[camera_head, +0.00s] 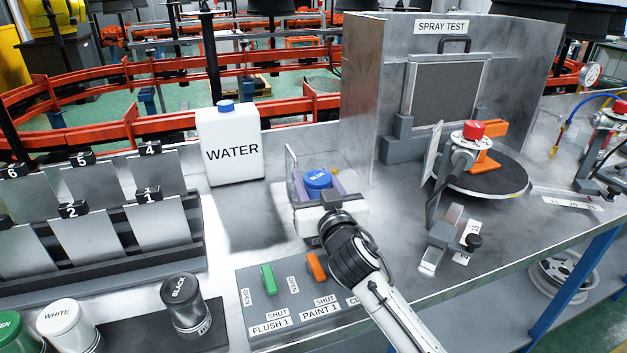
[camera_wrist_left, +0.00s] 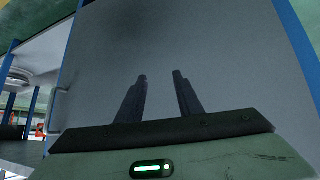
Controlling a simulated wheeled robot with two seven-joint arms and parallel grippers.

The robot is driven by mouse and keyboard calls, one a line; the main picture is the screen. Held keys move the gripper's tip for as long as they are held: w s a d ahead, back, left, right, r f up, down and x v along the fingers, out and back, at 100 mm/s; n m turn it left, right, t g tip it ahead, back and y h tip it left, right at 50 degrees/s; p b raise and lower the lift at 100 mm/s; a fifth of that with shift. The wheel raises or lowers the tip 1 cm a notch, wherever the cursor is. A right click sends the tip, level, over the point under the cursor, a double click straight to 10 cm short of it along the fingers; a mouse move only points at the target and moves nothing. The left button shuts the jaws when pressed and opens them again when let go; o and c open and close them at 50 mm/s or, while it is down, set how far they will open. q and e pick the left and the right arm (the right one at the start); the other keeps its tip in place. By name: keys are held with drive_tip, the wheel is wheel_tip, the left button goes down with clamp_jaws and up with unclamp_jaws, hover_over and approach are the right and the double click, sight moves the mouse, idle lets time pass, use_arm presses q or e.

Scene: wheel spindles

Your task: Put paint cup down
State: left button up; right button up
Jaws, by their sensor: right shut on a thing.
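The paint cup with a blue lid (camera_head: 318,179) is upright in the middle of the bench in the head view. My right gripper (camera_head: 318,198) is shut on it, reaching in from the front right. The gripper hides the lower part of the cup, so I cannot tell whether its base touches what is under it. My left gripper (camera_wrist_left: 160,76) shows only in the left wrist view. Its two fingers are apart and empty, in front of a plain grey panel.
A white water container (camera_head: 229,145) stands to the left of the cup. A valve panel (camera_head: 290,315) with green and orange levers lies in front. A black-lidded cup (camera_head: 183,305) stands at front left. The spray test booth (camera_head: 365,100) and a round turntable (camera_head: 500,181) are on the right.

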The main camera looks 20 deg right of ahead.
drive_tip(key=shift+f+b, duration=0.35)
drive_tip(key=shift+f, duration=0.15)
drive_tip(key=o, duration=1.4)
use_arm(q)
drive_tip(key=shift+s+f, duration=0.25)
drive_tip(key=shift+f, duration=0.25)
drive_tip(key=shift+r, duration=0.1)
use_arm(e)
drive_tip(key=shift+r+p, duration=0.8)
drive_tip(key=shift+r, duration=0.05)
use_arm(q)
drive_tip(key=shift+a+b, duration=0.1)
drive_tip(key=shift+b, duration=0.4)
use_arm(e)
drive_tip(key=s, duration=1.2)
drive_tip(key=shift+a+f, duration=0.2)
drive_tip(key=shift+a, duration=0.05)
use_arm(q)
drive_tip(key=shift+r, duration=0.15)
